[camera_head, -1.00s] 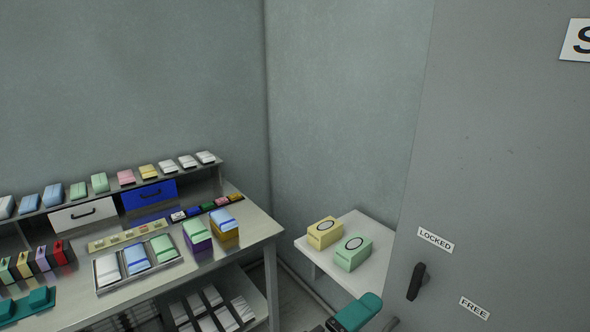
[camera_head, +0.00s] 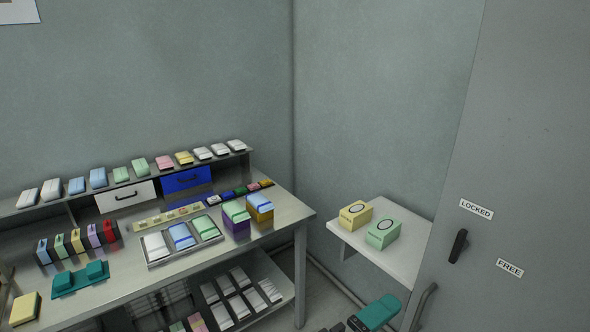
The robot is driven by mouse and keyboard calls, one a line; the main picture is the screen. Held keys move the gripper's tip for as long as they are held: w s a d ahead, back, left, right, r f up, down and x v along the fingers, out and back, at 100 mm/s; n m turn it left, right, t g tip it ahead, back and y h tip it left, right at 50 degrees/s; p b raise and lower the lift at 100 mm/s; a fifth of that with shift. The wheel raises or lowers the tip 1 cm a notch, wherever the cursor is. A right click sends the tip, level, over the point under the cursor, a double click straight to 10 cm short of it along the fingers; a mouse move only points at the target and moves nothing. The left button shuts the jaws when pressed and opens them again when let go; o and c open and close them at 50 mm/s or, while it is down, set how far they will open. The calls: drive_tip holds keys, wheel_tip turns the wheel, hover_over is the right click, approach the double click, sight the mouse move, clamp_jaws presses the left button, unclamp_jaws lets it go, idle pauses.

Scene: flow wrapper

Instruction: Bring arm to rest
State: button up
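My gripper does not show in the camera view, so I cannot see whether it holds anything. A teal piece with a dark end (camera_head: 378,312) is at the bottom edge, right of the workbench. I cannot tell whether it is part of my arm.
A metal workbench (camera_head: 285,218) with soap-like bars, small boxes and a tray (camera_head: 156,262) fills the left. A white side table (camera_head: 412,261) holds a yellow box (camera_head: 355,215) and a green box (camera_head: 383,233). A grey door or cabinet panel (camera_head: 530,150) with a dark latch (camera_head: 458,246) stands right.

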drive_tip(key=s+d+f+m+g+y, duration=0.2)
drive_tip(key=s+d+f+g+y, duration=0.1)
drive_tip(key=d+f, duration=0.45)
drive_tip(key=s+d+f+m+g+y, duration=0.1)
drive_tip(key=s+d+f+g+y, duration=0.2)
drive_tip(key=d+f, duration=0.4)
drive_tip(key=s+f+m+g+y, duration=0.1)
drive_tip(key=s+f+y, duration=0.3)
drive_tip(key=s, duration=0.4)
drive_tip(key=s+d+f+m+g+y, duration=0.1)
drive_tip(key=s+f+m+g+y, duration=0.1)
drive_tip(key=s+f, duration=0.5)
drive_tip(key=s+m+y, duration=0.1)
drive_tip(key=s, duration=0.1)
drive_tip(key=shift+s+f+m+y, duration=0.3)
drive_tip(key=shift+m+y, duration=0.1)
